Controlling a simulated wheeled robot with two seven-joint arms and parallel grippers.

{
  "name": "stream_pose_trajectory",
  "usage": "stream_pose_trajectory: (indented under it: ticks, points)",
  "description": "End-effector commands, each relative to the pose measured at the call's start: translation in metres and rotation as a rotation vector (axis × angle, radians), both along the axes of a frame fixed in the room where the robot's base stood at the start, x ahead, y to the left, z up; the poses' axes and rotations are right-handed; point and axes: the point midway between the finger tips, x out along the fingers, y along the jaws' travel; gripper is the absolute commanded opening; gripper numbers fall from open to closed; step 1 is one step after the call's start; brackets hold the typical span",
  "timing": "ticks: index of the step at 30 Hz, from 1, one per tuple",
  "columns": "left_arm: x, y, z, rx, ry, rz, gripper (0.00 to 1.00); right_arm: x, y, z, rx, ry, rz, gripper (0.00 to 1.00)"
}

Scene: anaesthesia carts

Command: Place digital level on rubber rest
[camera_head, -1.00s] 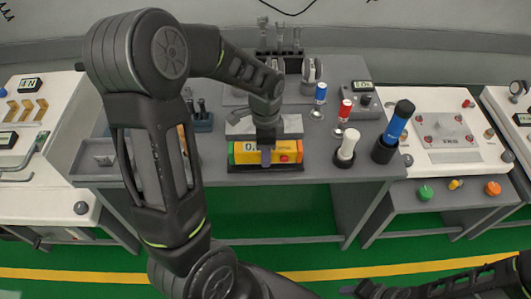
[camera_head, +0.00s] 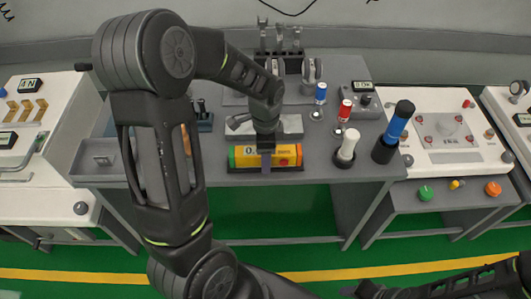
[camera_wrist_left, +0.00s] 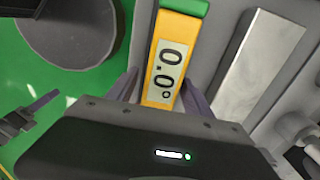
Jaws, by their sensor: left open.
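The digital level (camera_head: 240,157) is a yellow-orange bar with green ends, a number display and a red button. It lies lengthwise on the dark rubber rest (camera_head: 240,170) at the front edge of the grey cart top. My left gripper (camera_head: 266,158) is open and points down at the middle of the level. In the left wrist view the fingers (camera_wrist_left: 160,92) stand on either side of the level (camera_wrist_left: 180,35), with its display between them. The level hides most of the rest. My right arm shows at the bottom right, its gripper not clearly visible.
A silver metal block (camera_head: 290,125) lies just behind the level. White (camera_head: 347,147), red (camera_head: 344,110) and blue-black (camera_head: 393,132) cylinders stand to the right. A tool rack (camera_head: 281,50) stands at the back. A grey tray (camera_head: 100,155) is at left.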

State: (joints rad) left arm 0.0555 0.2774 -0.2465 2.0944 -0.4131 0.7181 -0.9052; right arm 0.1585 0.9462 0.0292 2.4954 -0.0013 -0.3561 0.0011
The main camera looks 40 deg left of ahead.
Motion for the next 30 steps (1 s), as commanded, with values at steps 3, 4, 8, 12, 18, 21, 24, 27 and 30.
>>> stream_pose_trajectory:
  ticks: [3, 4, 8, 12, 18, 21, 24, 27, 30]
  points:
    - [0.0, 0.0, 0.004, 0.001, -0.001, 0.0, 0.6, 0.0, 0.0, 0.003, 0.0, 0.0, 0.0, 0.36]
    - [0.0, 0.0, 0.006, 0.0, -0.001, 0.0, 0.6, 0.0, 0.0, 0.004, 0.0, 0.0, 0.0, 0.36]
    - [0.001, 0.0, 0.018, 0.001, -0.004, 0.0, 0.6, 0.0, 0.0, 0.003, 0.0, 0.0, 0.0, 0.36]
    - [0.002, 0.0, 0.043, 0.001, -0.006, 0.0, 0.6, 0.0, 0.0, 0.003, 0.0, 0.0, 0.0, 0.36]
    - [0.001, 0.0, 0.086, 0.0, -0.006, 0.0, 0.6, 0.0, 0.0, 0.003, 0.0, 0.0, 0.0, 0.36]
    - [0.001, 0.0, 0.104, 0.0, -0.005, 0.0, 0.6, 0.0, 0.0, 0.003, 0.0, 0.0, 0.0, 0.36]
    - [0.001, 0.0, 0.116, 0.0, -0.003, 0.0, 0.6, 0.0, 0.0, 0.003, 0.0, 0.0, 0.0, 0.36]
    - [0.0, 0.0, 0.122, 0.0, -0.001, 0.0, 0.6, 0.0, 0.0, 0.003, 0.0, 0.0, 0.0, 0.36]
    - [0.0, 0.0, 0.124, 0.0, 0.0, 0.0, 0.6, 0.0, 0.0, 0.003, 0.0, 0.0, 0.0, 0.36]
